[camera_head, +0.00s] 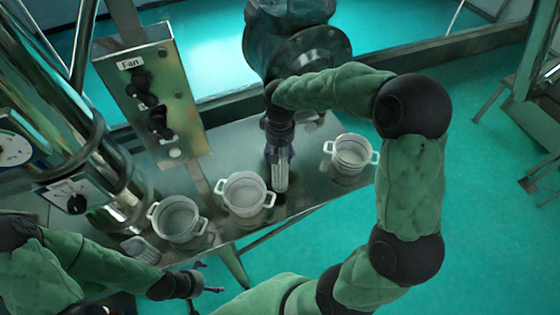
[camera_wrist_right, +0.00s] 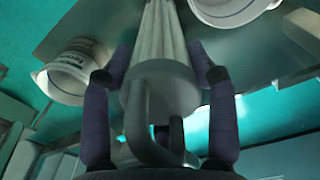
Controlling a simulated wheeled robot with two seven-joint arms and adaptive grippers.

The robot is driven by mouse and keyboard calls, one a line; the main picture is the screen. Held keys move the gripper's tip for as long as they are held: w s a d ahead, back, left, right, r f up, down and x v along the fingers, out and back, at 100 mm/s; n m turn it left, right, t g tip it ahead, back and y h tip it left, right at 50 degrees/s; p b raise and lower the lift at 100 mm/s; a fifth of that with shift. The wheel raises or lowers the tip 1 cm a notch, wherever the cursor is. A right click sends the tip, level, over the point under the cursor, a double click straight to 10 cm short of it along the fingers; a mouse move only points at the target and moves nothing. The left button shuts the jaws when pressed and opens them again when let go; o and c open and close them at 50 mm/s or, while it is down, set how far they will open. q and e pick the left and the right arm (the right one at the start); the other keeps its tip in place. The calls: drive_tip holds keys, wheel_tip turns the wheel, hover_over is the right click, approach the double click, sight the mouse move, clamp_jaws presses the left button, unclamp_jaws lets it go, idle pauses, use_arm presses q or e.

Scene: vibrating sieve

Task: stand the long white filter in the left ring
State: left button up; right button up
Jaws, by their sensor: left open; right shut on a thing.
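The long white filter (camera_head: 280,176) hangs upright below my right gripper (camera_head: 279,143), between two white pots over the metal table. In the right wrist view, the gripper (camera_wrist_right: 162,82) is shut on the filter's grey cap and looped handle (camera_wrist_right: 150,128); the white tubes (camera_wrist_right: 160,35) run away from the camera. Whether the filter's lower end touches the table is unclear. My left gripper (camera_head: 207,279) is open and empty near the table's front left. I cannot make out the left ring for certain.
White two-handled pots stand on the metal table: left (camera_head: 180,218), middle (camera_head: 245,194) and right (camera_head: 351,155). A small ribbed pale object (camera_head: 141,249) lies at the front left. A fan control panel (camera_head: 152,98) rises behind, beside metal columns.

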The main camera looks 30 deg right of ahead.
drive_tip(key=shift+w+f, duration=0.1)
drive_tip(key=shift+f, duration=2.6)
drive_tip(key=shift+f, duration=0.2)
drive_tip(key=o, duration=1.6)
drive_tip(key=shift+o, duration=0.2)
drive_tip(key=shift+r, duration=0.1)
wheel_tip(320, 180, up, 11)
drive_tip(key=shift+r, duration=0.2)
drive_tip(key=o, duration=0.4)
drive_tip(key=shift+r+b, duration=0.25)
drive_tip(key=shift+b, duration=0.2)
drive_tip(key=shift+c, duration=0.2)
